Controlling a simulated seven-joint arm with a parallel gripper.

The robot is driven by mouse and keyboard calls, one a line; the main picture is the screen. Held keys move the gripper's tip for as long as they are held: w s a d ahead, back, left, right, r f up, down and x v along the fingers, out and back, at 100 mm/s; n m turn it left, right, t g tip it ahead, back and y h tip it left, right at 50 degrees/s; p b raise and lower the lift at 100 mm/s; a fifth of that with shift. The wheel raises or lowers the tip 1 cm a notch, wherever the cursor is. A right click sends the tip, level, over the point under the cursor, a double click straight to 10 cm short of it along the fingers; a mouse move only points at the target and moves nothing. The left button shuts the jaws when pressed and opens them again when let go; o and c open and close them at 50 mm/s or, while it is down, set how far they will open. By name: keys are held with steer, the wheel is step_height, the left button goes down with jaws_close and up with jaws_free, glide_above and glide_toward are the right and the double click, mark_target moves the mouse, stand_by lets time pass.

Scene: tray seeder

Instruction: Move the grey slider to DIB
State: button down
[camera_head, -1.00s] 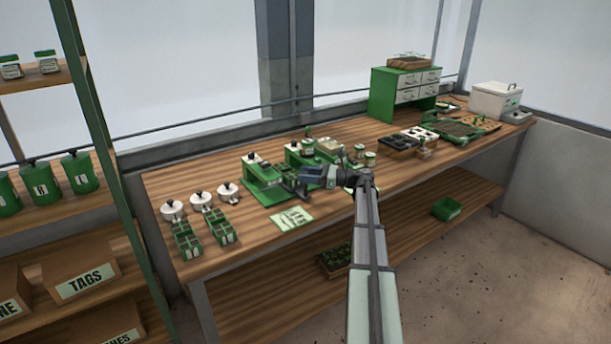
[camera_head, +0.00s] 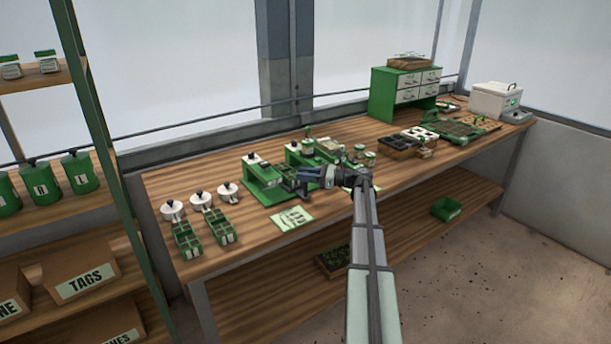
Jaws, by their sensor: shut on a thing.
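My gripper (camera_head: 302,176) is at the front of the green seeder (camera_head: 262,174) in the middle of the bench, its fingers pointing left. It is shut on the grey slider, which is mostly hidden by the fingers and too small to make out. The DIB mark cannot be read from here. A second green unit with a black knob (camera_head: 294,147) stands right behind my gripper.
White lidded pots (camera_head: 200,200) and green divided trays (camera_head: 187,240) stand at the left. A printed card (camera_head: 292,219) lies in front of the seeder. Small jars (camera_head: 370,158) and dark trays (camera_head: 397,147) stand to the right. The bench's front strip is mostly clear.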

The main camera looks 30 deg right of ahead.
steer(key=a, duration=1)
steer(key=shift+a, duration=0.2)
steer(key=c, duration=1.1)
jaws_free()
steer(key=shift+a, duration=0.15)
steer(key=shift+o, duration=0.7)
steer(key=shift+d, duration=0.3)
